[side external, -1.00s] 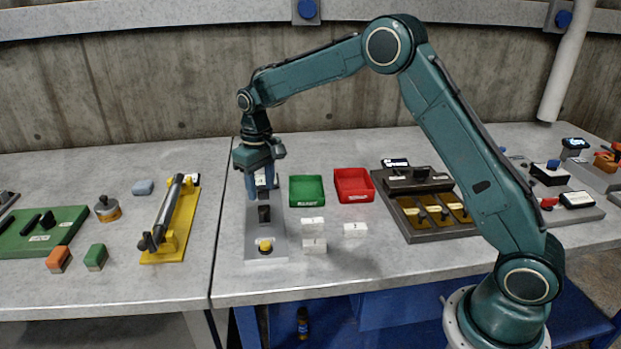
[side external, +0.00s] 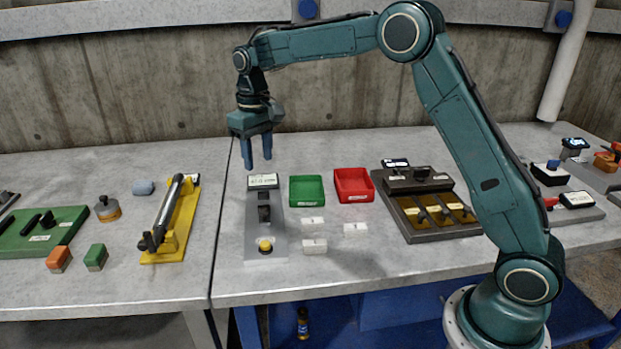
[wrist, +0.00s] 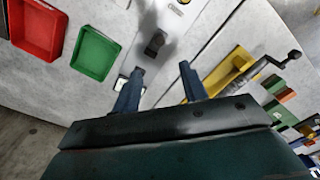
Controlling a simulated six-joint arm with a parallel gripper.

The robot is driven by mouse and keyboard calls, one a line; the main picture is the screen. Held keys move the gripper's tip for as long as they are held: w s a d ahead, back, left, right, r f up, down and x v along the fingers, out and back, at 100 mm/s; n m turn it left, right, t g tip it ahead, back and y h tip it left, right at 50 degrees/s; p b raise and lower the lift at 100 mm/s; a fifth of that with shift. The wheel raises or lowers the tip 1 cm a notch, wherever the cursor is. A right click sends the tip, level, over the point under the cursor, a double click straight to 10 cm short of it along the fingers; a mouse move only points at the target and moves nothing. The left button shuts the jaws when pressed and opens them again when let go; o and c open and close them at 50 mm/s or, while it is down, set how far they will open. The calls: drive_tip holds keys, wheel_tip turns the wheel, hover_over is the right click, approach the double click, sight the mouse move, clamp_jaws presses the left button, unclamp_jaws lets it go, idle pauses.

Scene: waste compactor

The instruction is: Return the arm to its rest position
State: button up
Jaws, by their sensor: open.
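My gripper (side external: 258,164) hangs fingers-down above the back end of a grey compactor-like fixture (side external: 265,221). Its two blue fingers are apart with nothing between them. The fixture has a small labelled display (side external: 263,181) at its back, a dark block (side external: 264,213) in the middle and a yellow button (side external: 265,246) at the front. In the wrist view my gripper's fingers (wrist: 160,85) are spread, and the dark block (wrist: 154,44) shows beyond them. My arm is raised, bent at the elbow, and clear of the table.
A green tray (side external: 307,191) and a red tray (side external: 353,185) stand right of the fixture, with several white blocks (side external: 314,246) in front. A dark sorting unit (side external: 428,205) is farther right. A yellow fixture with a bar (side external: 172,220) stands left. The concrete wall (side external: 150,100) is behind.

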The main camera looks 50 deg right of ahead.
drive_tip(key=shift+s+r, duration=0.1)
drive_tip(key=s+r+t, duration=0.1)
drive_tip(key=s+r, duration=0.4)
drive_tip(key=s, duration=0.3)
drive_tip(key=s+r+t, duration=0.2)
drive_tip(key=s+r, duration=0.4)
drive_tip(key=s, duration=0.3)
drive_tip(key=s+f+t, duration=0.1)
drive_tip(key=s+f, duration=0.1)
drive_tip(key=s, duration=0.7)
drive_tip(key=s+f+t, duration=0.1)
drive_tip(key=s+f, duration=0.1)
drive_tip(key=s, duration=0.7)
drive_tip(key=shift+s+f+t, duration=0.2)
drive_tip(key=shift+s+t, duration=0.1)
drive_tip(key=shift+s, duration=0.05)
